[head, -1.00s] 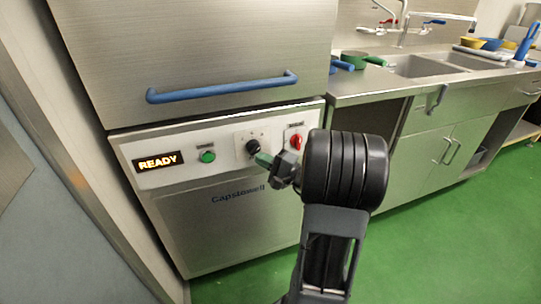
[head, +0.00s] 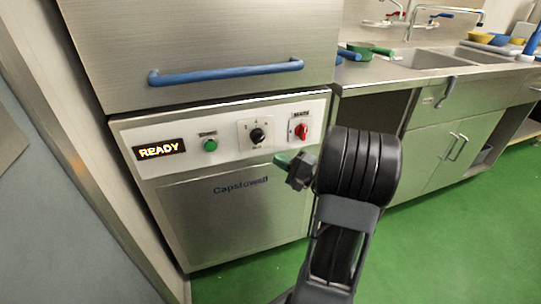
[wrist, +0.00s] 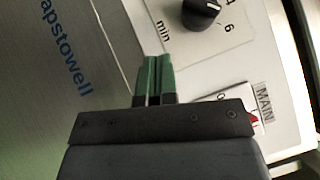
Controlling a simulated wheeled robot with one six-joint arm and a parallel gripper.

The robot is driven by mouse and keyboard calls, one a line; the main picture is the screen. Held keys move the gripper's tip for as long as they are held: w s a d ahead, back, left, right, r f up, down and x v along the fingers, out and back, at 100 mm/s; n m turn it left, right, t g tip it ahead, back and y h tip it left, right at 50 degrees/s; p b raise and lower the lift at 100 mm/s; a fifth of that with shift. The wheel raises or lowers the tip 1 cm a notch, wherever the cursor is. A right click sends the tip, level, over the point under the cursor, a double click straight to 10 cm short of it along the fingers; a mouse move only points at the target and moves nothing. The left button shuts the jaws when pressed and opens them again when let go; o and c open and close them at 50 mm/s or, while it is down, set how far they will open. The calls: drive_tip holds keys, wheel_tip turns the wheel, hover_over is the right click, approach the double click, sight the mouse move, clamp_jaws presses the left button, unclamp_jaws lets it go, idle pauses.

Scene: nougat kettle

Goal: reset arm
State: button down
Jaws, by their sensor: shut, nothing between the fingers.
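My gripper (head: 283,160) is shut and empty, with its green fingertips pressed together. In the head view it is in front of the lower right of the machine's control panel (head: 225,155), below the black dial and the red switch. In the wrist view my gripper (wrist: 153,78) points toward the panel just below the black dial (wrist: 201,13), apart from it. The dial also shows in the head view (head: 257,135). The red main switch (head: 301,131) is partly visible in the wrist view (wrist: 254,117), mostly hidden by the gripper body.
The steel machine has a blue handle (head: 226,74), a green button (head: 210,145) and a lit READY display (head: 159,149). To the right stands a sink counter (head: 425,60) with a green pan (head: 362,50). The green floor (head: 440,235) is open at right.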

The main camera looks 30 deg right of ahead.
drive_tip(key=s+d+f, duration=0.2)
drive_tip(key=s+f, duration=0.2)
drive_tip(key=s, duration=0.3)
drive_tip(key=s+a+r+n+g+y+p, duration=0.15)
drive_tip(key=a+r+n+g+p, duration=0.65)
drive_tip(key=a+r+g+p, duration=0.9)
drive_tip(key=s+a+r+n+t+h+p, duration=0.1)
drive_tip(key=a+r+n+h+p, duration=0.1)
drive_tip(key=r+h+p, duration=0.3)
drive_tip(key=s+a+r+n+t+h+p, duration=0.2)
drive_tip(key=r+n+h+p, duration=0.2)
drive_tip(key=r+p, duration=0.8)
drive_tip(key=shift+s+a+r+n+h, duration=0.25)
drive_tip(key=shift+r+h, duration=0.25)
drive_tip(key=shift+h, duration=0.65)
